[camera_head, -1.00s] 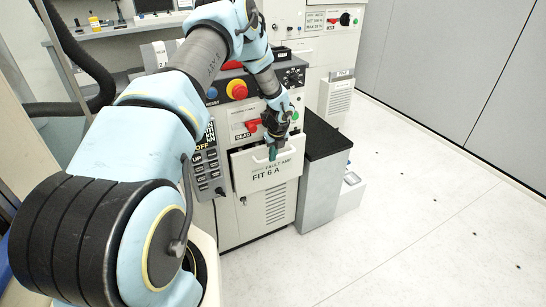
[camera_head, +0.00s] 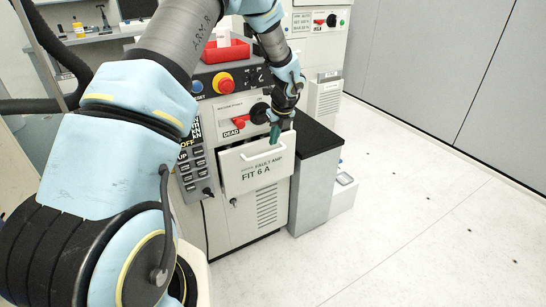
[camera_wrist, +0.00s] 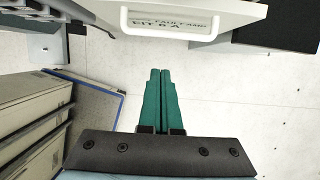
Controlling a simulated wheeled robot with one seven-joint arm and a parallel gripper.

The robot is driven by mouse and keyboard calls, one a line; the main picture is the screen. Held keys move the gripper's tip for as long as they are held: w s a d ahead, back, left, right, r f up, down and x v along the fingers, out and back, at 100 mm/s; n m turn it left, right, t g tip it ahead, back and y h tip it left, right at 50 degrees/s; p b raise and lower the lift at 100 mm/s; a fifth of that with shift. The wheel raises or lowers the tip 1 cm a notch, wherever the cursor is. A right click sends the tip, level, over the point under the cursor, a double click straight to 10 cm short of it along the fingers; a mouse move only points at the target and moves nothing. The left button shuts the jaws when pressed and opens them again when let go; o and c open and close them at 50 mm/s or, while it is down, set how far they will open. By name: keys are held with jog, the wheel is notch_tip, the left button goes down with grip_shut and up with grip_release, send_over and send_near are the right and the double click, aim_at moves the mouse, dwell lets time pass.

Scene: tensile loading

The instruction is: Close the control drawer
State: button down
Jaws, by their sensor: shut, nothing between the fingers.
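The control drawer (camera_head: 240,182) has a white front marked "FAULT AMP FIT 6 A". It appears to stand out from the grey-white machine cabinet (camera_head: 222,228), under its control panel. Its pale handle (camera_head: 250,156) is near the top of the front. In the wrist view the drawer front (camera_wrist: 232,14) and white handle (camera_wrist: 133,22) are at the top. My gripper (camera_head: 274,140) is at the upper right of the drawer front. Its green fingers (camera_wrist: 160,75) are together, empty, and point toward the handle with a visible gap in the picture. My arm hides part of the panel.
A black-topped grey block (camera_head: 312,185) stands right of the drawer. A red tray (camera_head: 228,50) is on top of the machine. A red switch (camera_head: 238,122) and black knob (camera_head: 260,113) are just above the drawer. Open floor (camera_head: 420,220) lies to the right.

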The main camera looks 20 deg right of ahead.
aim_at(269, 146)
jog(key=s+d+f+t+b, duration=0.1)
jog(key=s+d+f+b, duration=0.1)
jog(key=s+d+b, duration=0.15)
jog(key=w+a+f+p, duration=0.1)
jog(key=w+f, duration=0.6)
jog(key=w, duration=0.1)
jog(key=shift+w+a+f+t, duration=0.15)
jog(key=shift+a+f+t, duration=0.15)
jog(key=shift+a+f, duration=0.05)
dwell(0.3)
jog(key=w, duration=0.2)
jog(key=w+a+p, duration=0.1)
jog(key=w, duration=0.2)
jog(key=shift+a, duration=0.15)
jog(key=shift+r, duration=0.1)
